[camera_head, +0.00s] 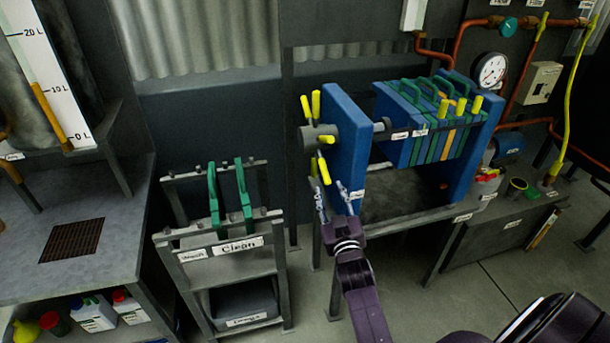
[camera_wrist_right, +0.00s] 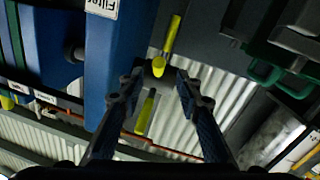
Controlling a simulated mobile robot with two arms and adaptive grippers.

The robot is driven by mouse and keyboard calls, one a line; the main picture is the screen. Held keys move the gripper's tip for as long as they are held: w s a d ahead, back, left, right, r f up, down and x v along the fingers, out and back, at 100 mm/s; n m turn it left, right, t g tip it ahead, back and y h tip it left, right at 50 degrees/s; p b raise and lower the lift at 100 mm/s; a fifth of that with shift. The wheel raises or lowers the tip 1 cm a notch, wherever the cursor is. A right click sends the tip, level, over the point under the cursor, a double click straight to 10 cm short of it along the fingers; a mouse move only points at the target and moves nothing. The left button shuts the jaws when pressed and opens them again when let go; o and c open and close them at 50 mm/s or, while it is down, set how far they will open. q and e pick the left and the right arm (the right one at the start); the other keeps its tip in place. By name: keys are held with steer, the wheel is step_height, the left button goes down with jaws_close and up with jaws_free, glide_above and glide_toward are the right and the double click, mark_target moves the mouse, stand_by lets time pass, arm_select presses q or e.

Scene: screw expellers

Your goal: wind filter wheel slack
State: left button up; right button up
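The filter wheel (camera_head: 316,138) is a grey hub with several yellow handles, on the left side of the filter press's blue end frame (camera_head: 345,125). A grey screw shaft (camera_head: 382,126) shows between that frame and the pack of blue and green plates (camera_head: 430,115). My right gripper (camera_head: 338,193) is open below the wheel, by the lower yellow handle (camera_head: 323,170). In the right wrist view, its two fingertips (camera_wrist_right: 157,80) are apart with the hub and yellow handles (camera_wrist_right: 170,38) seen between them. Contact cannot be told. My left gripper is not in view.
A rack labelled Clean (camera_head: 238,246) with green-handled plates stands left of the press. A grey bench (camera_head: 110,235) is further left. A pressure gauge (camera_head: 490,70) and copper pipes are at right. Open floor (camera_head: 420,290) lies in front of the press.

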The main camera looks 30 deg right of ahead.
mark_target(328, 182)
steer(key=x, duration=0.7)
steer(key=shift+w+d+f, duration=0.1)
steer(key=shift+w+d, duration=0.05)
steer(key=shift+d, duration=0.1)
jaws_close()
